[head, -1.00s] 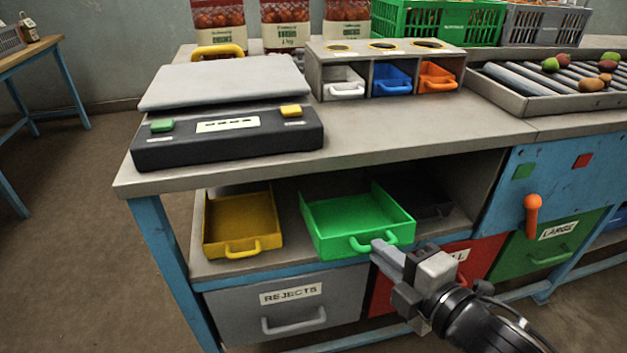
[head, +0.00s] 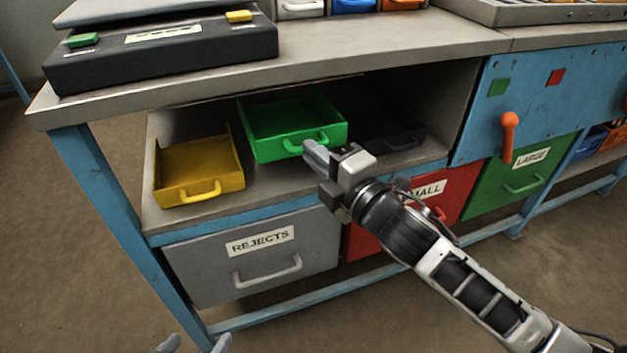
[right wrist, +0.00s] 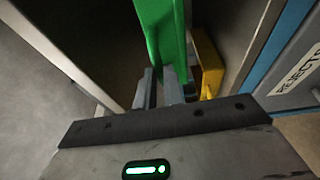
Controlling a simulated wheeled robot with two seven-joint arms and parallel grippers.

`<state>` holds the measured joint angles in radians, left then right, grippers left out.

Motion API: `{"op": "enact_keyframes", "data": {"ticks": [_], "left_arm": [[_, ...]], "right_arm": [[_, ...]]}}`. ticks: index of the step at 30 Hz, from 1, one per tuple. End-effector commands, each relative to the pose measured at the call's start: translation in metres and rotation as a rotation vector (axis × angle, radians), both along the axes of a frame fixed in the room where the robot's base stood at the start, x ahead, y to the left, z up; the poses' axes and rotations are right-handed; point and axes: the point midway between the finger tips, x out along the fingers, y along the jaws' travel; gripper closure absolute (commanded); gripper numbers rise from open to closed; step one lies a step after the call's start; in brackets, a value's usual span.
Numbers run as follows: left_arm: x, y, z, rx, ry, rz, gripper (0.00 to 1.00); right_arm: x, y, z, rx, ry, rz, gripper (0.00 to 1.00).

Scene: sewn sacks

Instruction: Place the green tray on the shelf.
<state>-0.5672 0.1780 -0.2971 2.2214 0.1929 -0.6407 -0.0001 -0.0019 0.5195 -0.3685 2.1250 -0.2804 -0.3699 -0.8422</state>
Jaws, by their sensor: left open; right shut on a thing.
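The green tray (head: 272,150) is in the open shelf (head: 250,192) under the worktop, between a yellow tray and a dark tray. I cannot tell whether it rests on the shelf floor or hangs a little above it. My right gripper (head: 314,155) is shut on its front handle. In the right wrist view, the green tray (right wrist: 160,28) stands ahead of the right gripper's fingers (right wrist: 160,88). My left gripper (head: 192,345) is open and empty at the bottom edge of the head view, away from the shelf.
The yellow tray (head: 200,172) lies left of the green tray, and the dark tray (head: 388,132) lies right. A grey REJECTS drawer (head: 250,262) and a red drawer (head: 368,238) are below. The worktop (head: 330,50) overhangs the shelf. The blue panel has an orange handle (head: 508,135).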

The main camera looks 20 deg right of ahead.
Motion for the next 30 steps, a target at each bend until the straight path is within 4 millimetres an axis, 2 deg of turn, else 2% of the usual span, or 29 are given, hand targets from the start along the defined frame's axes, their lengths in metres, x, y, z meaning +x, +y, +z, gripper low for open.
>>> {"op": "enact_keyframes", "data": {"ticks": [1,6,14,17,20,23,27,28,30], "left_arm": [[0.000,-0.002,-0.001,-0.010,-0.027,-0.004,0.27],[0.002,-0.005,0.009,-0.037,-0.091,-0.007,0.27],[0.004,-0.007,0.015,-0.054,-0.125,-0.005,0.27],[0.005,-0.008,0.012,-0.065,-0.146,-0.002,0.27],[0.005,-0.011,0.021,-0.090,-0.192,-0.007,0.27],[0.003,-0.014,0.033,-0.104,-0.221,-0.018,0.27],[0.000,-0.014,0.034,-0.102,-0.218,-0.021,0.27],[-0.001,-0.014,0.034,-0.102,-0.215,-0.021,0.27],[-0.001,-0.013,0.033,-0.100,-0.213,-0.021,0.27]], "right_arm": [[0.009,-0.003,-0.017,0.000,0.001,-0.001,1.00],[0.030,-0.010,-0.043,-0.001,0.000,0.000,1.00],[0.042,-0.013,-0.057,0.000,-0.001,0.001,1.00],[0.044,-0.014,-0.073,0.002,0.003,0.001,1.00],[0.043,-0.014,-0.087,0.002,0.002,0.001,1.00],[0.043,-0.014,-0.089,0.001,-0.001,0.002,1.00],[0.043,-0.014,-0.088,0.001,0.000,0.002,1.00],[0.043,-0.014,-0.089,0.000,0.003,0.001,0.82],[0.043,-0.014,-0.089,0.000,0.003,0.001,0.68]]}}
